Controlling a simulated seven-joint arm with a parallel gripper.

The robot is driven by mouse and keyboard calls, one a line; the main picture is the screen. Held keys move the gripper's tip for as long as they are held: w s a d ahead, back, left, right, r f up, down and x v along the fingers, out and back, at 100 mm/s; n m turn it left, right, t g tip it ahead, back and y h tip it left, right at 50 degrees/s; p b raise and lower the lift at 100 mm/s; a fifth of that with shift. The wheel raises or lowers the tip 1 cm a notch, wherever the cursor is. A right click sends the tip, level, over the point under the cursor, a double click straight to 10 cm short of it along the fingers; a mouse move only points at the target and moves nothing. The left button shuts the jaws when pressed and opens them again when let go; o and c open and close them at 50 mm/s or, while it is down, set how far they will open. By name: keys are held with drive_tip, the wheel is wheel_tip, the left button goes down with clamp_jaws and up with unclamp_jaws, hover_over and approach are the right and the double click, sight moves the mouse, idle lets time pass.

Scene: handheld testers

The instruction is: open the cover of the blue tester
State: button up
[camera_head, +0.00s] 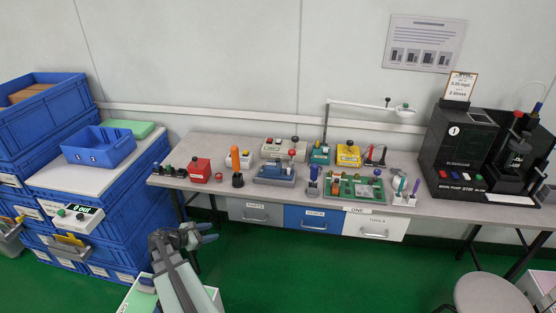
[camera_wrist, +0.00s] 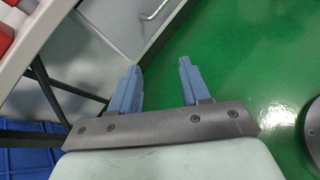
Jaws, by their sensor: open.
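A blue device (camera_head: 274,174), which looks like the blue tester, sits on the bench left of centre, near the front edge. It is small in the head view, so I cannot make out its cover or whether that is closed. A red-knobbed lever stands at its right back. My gripper (camera_head: 208,233) is in front of the bench and below its top, to the left of the blue device and apart from it. In the wrist view my gripper (camera_wrist: 160,68) is open and empty, its two blue-grey fingers over green floor. The blue device is not in the wrist view.
The bench (camera_head: 205,145) also holds a red box (camera_head: 200,170), an orange-handled tool (camera_head: 236,162), a yellow device (camera_head: 348,155) and a green tray (camera_head: 340,190). Blue crates (camera_head: 115,205) stand at the left. A black machine (camera_head: 462,150) stands at the right.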

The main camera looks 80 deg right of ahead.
drive_tip(key=s+d+r+g+h, duration=0.2)
drive_tip(key=s+d+r, duration=0.4)
drive_tip(key=d+r, duration=0.5)
drive_tip(key=n+g, duration=0.1)
drive_tip(key=g, duration=0.2)
approach(271, 164)
drive_tip(key=s+a+r, duration=0.1)
drive_tip(key=a+r, duration=0.3)
drive_tip(key=x, duration=1.3)
drive_tip(key=shift+d+r, duration=0.25)
drive_tip(key=shift+r, duration=0.1)
clamp_jaws()
